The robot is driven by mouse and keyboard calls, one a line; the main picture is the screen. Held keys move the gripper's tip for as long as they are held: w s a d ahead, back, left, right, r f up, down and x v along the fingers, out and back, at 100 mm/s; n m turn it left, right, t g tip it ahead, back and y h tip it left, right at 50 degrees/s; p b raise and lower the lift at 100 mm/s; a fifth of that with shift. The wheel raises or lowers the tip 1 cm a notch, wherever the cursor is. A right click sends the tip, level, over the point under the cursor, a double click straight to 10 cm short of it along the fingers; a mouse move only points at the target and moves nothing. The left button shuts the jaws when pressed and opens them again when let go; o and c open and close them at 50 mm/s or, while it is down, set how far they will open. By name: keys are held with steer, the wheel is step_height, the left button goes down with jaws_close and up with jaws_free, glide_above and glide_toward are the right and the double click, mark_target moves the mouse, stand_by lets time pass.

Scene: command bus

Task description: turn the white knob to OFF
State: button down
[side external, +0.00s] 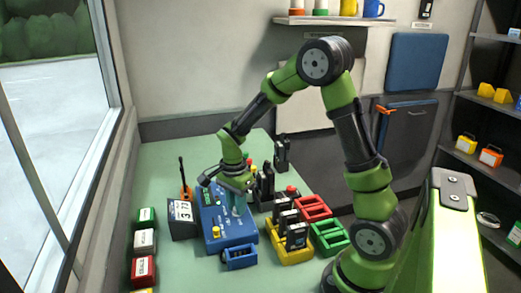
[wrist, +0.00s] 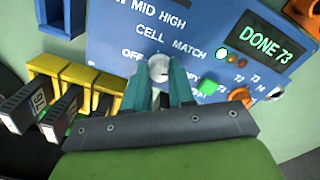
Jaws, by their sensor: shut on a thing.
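The white knob (wrist: 158,66) sits on the blue panel (wrist: 205,32) in the wrist view, below the "CELL MATCH" lettering and to the right of the "OFF" label. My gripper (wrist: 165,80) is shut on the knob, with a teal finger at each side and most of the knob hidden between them. I cannot tell which mark the knob points to. The panel's screen (wrist: 265,44) reads "DONE 73". In the side external view my gripper (side external: 237,203) reaches down onto the blue unit (side external: 212,240), and its fingers hide the knob.
Yellow (side external: 292,259), green (side external: 330,238) and red (side external: 312,208) racks stand right of the unit, some holding dark handsets. A dark display box (side external: 183,216) stands at its left. Labelled boxes (side external: 144,241) line the left edge. The green table top (side external: 185,272) is bare in front.

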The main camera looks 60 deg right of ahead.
steer(key=n, duration=0.4)
steer(key=shift+n, duration=0.3)
steer(key=n, duration=0.3)
steer(key=shift+n, duration=0.4)
steer(key=n, duration=0.8)
steer(key=shift+s, duration=0.1)
steer(key=n, duration=1)
steer(key=shift+n, duration=2.3)
